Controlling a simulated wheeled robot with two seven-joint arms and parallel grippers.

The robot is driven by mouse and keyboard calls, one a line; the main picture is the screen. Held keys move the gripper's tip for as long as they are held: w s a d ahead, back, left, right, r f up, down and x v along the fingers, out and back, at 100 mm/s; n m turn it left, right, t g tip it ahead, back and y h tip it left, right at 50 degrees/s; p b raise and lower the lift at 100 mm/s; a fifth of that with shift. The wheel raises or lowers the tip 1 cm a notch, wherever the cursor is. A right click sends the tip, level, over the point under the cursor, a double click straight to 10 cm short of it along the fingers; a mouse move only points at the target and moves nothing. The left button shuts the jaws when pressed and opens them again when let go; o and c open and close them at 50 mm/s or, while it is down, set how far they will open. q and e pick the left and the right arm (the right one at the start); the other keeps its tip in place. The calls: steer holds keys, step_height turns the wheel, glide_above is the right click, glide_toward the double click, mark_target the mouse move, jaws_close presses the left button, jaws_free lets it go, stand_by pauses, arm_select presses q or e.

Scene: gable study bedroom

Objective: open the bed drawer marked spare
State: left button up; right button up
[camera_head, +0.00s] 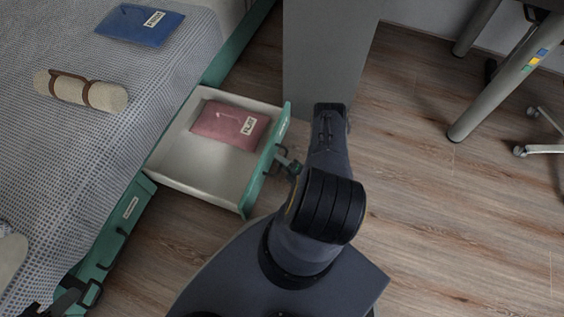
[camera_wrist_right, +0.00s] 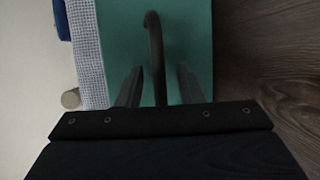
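A bed drawer (camera_head: 170,175) with white walls and a green front (camera_head: 262,165) stands pulled out from the bed. A red pouch (camera_head: 228,125) with a white label lies inside. A small label on its front is too small to read. My right gripper (camera_head: 290,165) is at the front's dark bar handle. In the right wrist view the handle (camera_wrist_right: 155,55) passes between the two fingers of the right gripper (camera_wrist_right: 158,85), which are apart with gaps beside it. My left gripper (camera_head: 65,302) shows partly at the bottom left corner, near the green bed side; its fingers are unclear.
A closed green drawer front (camera_head: 125,215) with an unreadable label lies nearer along the bed. A blue pouch (camera_head: 140,25) and a strapped beige roll (camera_head: 80,90) lie on the bedspread. A grey panel (camera_head: 325,55) stands beyond the open drawer. Wooden floor at right is clear up to desk legs.

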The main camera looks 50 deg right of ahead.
steer(key=shift+s, duration=0.1)
steer(key=s+r+p, duration=0.1)
steer(key=s+p, duration=0.1)
steer(key=s, duration=0.5)
steer(key=shift+s+r, duration=0.2)
steer(key=shift+s, duration=0.05)
